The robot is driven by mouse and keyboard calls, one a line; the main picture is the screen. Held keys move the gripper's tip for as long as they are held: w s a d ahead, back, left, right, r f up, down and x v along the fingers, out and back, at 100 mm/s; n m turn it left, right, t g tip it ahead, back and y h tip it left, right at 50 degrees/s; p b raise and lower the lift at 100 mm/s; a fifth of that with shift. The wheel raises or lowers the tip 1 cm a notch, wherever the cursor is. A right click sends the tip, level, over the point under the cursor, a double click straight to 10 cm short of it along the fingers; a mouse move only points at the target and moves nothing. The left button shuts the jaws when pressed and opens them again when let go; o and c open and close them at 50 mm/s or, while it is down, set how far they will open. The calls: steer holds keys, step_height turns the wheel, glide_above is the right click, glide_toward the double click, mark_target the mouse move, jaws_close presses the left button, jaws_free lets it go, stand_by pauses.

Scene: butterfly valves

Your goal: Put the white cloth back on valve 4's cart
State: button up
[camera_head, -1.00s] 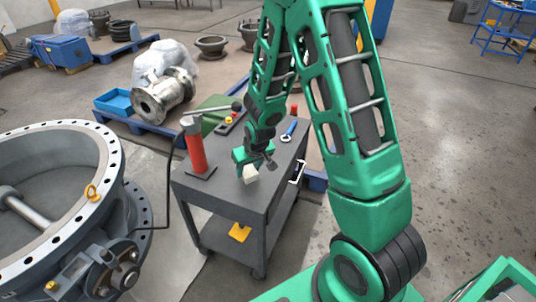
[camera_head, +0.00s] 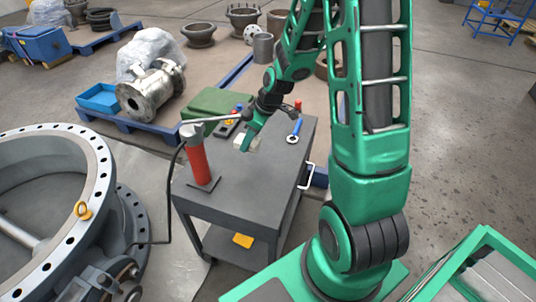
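The white cloth (camera_head: 239,141) is a small pale bundle at the end of my gripper (camera_head: 247,143), over the back part of the grey cart's top (camera_head: 248,182). My gripper looks shut on the cloth, though its fingertips are small and partly hidden. I cannot tell whether the cloth touches the cart top. The front middle of the cart top is bare.
A red hand pump (camera_head: 196,160) with a lever and hose stands on the cart's left. A blue-handled tool (camera_head: 295,131) lies at the right, and a green case (camera_head: 215,107) is behind. The large valve (camera_head: 50,180) is left of the cart.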

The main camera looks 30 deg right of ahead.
steer(key=shift+w+d, duration=0.1)
steer(key=shift+d, duration=0.3)
steer(key=s+d+f, duration=0.1)
steer(key=d+f, duration=0.1)
steer(key=d, duration=0.1)
steer(key=s+d+f, duration=0.1)
steer(key=d+f, duration=0.1)
steer(key=d, duration=0.2)
steer(key=s+d+f, duration=0.1)
steer(key=d+f, duration=0.1)
steer(key=d, duration=0.1)
steer(key=shift+s+d+f, duration=0.15)
steer(key=shift+d+f, duration=0.05)
steer(key=shift+f, duration=2.15)
steer(key=o, duration=0.9)
steer(key=shift+o, duration=0.2)
